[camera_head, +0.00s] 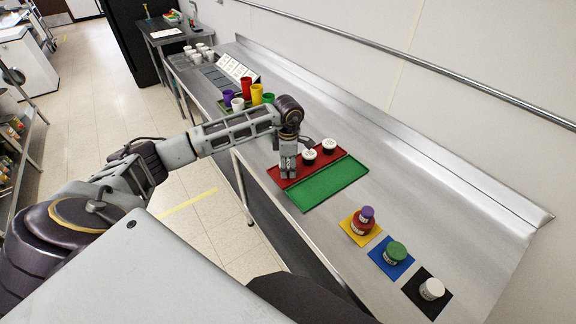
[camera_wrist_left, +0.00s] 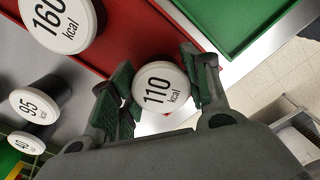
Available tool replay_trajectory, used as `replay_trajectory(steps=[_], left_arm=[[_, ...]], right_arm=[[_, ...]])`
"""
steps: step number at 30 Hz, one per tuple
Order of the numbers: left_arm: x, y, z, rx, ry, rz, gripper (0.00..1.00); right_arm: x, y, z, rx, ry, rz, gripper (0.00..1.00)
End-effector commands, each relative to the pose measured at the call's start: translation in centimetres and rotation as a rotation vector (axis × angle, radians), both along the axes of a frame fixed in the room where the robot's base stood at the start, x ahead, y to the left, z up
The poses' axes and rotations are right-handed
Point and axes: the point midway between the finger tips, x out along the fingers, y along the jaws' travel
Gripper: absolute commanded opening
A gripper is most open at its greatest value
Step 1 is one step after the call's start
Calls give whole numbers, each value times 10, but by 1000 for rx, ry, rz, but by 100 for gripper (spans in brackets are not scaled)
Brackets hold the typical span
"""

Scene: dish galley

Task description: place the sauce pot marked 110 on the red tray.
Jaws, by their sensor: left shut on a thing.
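My left gripper (camera_head: 288,172) is over the left end of the red tray (camera_head: 318,168). In the left wrist view, its fingers (camera_wrist_left: 160,92) are shut on the white-lidded sauce pot marked 110 (camera_wrist_left: 157,86). The held pot is mostly hidden by the fingers in the head view. Red tray surface shows around it in the wrist view, but I cannot tell whether the pot touches the tray. A pot marked 160 (camera_wrist_left: 52,22) is close by. Two white-lidded dark pots, a nearer one (camera_head: 309,157) and a farther one (camera_head: 329,145), stand at the red tray. My right gripper is out of view.
A green tray (camera_head: 330,186) adjoins the red one. Pots marked 95 (camera_wrist_left: 36,104) and 40 (camera_wrist_left: 28,142) stand beyond. Colored cups (camera_head: 257,93) stand behind my arm.

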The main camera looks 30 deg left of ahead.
Motion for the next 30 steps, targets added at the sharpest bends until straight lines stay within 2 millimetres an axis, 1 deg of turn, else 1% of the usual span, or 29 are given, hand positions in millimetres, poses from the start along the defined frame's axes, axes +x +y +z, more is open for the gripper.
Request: replay_trajectory(steps=[10, 11, 15, 30], left_arm=[[0, 0, -4, 0, 0, 0, 23], [0, 0, -3, 0, 0, 0, 51], [0, 0, -3, 0, 0, 0, 69], [0, 0, 0, 0, 0, 0, 69]], right_arm=[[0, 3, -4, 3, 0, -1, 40], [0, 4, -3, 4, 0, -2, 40], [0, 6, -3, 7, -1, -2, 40], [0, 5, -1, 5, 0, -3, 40]])
